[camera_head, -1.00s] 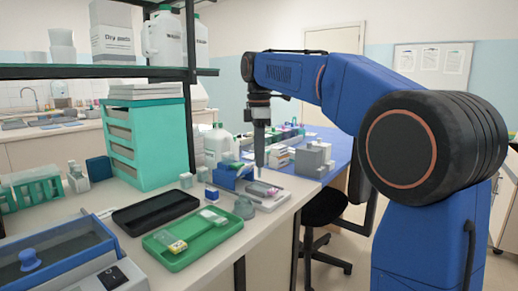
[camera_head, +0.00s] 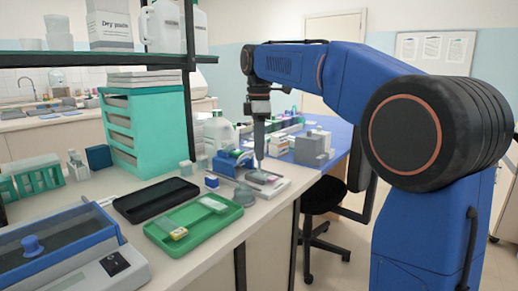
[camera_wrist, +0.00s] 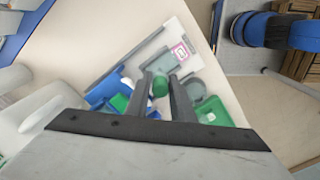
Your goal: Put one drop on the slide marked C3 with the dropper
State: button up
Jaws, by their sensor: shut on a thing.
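My gripper (camera_head: 259,130) points down over a small grey-white stand near the bench's right edge. In the wrist view, my gripper (camera_wrist: 165,95) is shut on the dropper, whose green bulb (camera_wrist: 160,84) shows between the fingers. In the head view the slim dropper (camera_head: 259,156) hangs down, its tip just above the stand; I cannot tell if it touches. A slide (camera_head: 266,178) appears to lie on the stand below it. A pink square mark (camera_wrist: 180,50) shows in the wrist view, too small to read. I cannot make out C3 anywhere.
A green tray (camera_head: 196,232) holds a yellow-labelled slide (camera_head: 179,233) and a pale one (camera_head: 213,205). A black tray (camera_head: 156,200) lies beside it. A blue holder (camera_head: 228,164), a small grey jar (camera_head: 244,195) and grey blocks (camera_head: 313,148) stand close around my gripper.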

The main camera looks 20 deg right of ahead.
jog(key=shift+f, duration=0.55)
dwell(1.6)
jog(key=shift+r, duration=0.1)
jog(key=shift+r, duration=3.4)
